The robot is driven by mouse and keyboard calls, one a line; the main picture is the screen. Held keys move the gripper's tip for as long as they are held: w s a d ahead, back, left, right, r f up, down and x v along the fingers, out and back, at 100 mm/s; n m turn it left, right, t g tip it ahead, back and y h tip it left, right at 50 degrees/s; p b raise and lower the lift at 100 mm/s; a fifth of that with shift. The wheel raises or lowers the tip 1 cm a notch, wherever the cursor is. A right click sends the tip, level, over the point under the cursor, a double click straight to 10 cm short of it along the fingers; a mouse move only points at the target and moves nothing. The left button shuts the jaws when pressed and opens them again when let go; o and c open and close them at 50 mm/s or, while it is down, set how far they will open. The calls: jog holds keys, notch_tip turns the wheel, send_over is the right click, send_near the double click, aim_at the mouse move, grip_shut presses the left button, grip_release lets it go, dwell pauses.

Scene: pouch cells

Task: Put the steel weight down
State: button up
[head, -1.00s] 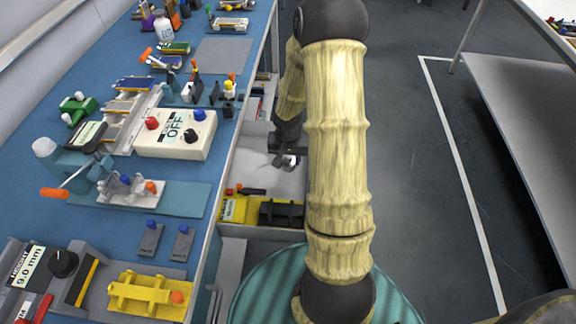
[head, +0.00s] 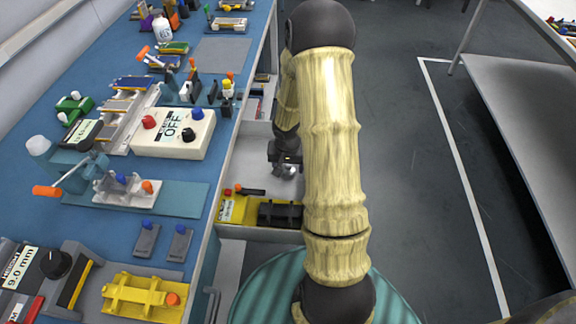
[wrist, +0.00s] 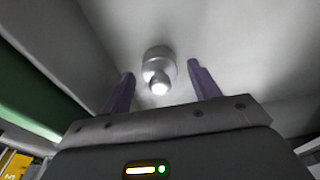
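The steel weight (wrist: 158,68) is a small silver cylinder with a round knob. In the wrist view it is between and just beyond my gripper's two purple fingers (wrist: 163,88), with a visible gap on each side. My gripper is open. In the head view, my gripper (head: 285,163) is inside the open drawer, and a silvery shape at its tip (head: 283,172) looks like the weight. The weight appears to stand on the pale drawer floor (head: 258,158); its contact there is hard to make out.
A yellow holder (head: 231,209) and a black block (head: 280,214) lie at the drawer's near end. The blue bench (head: 185,237) to the left carries a white box reading OFF (head: 172,146) and several fixtures. Open grey floor (head: 410,190) lies right of my arm.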

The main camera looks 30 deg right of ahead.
aim_at(288, 174)
notch_tip(288, 174, up, 12)
jog(key=s+a+p, duration=0.1)
jog(key=p, duration=0.3)
jog(key=shift+s, duration=0.25)
dwell(0.4)
jog(key=s+a+r+n+t+y, duration=0.1)
jog(key=s+a+r+n, duration=0.5)
jog(key=s+a+r, duration=0.4)
jog(key=a, duration=0.3)
jog(key=shift+s+n, duration=0.35)
jog(key=shift+n, duration=0.05)
